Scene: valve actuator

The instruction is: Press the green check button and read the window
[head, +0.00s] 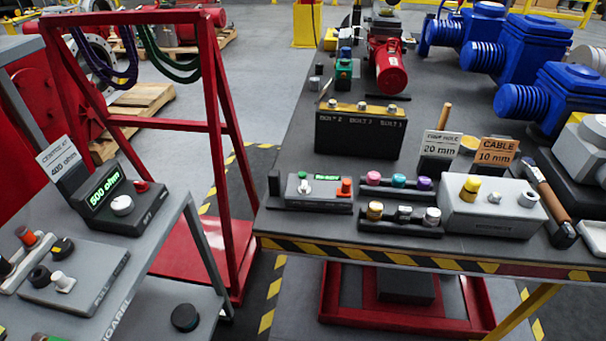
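A low grey box (318,203) stands near the front left edge of the right-hand table. On it are a small green part (303,175), a pale knob (304,187), a small window with green marks (326,177) and an orange-red part (346,187). The marks are too small to read, and I cannot tell whether the green part is the check button. On the left bench, a dark meter (123,207) has a lit window (104,190) reading "500 ohm", a white knob and a red button. Neither of my grippers is in view.
The right table holds coloured caps (398,181), a grey box with a yellow knob (490,212), a black bolt box (360,135) and blue actuators (565,97). A red frame (213,130) stands between bench and table.

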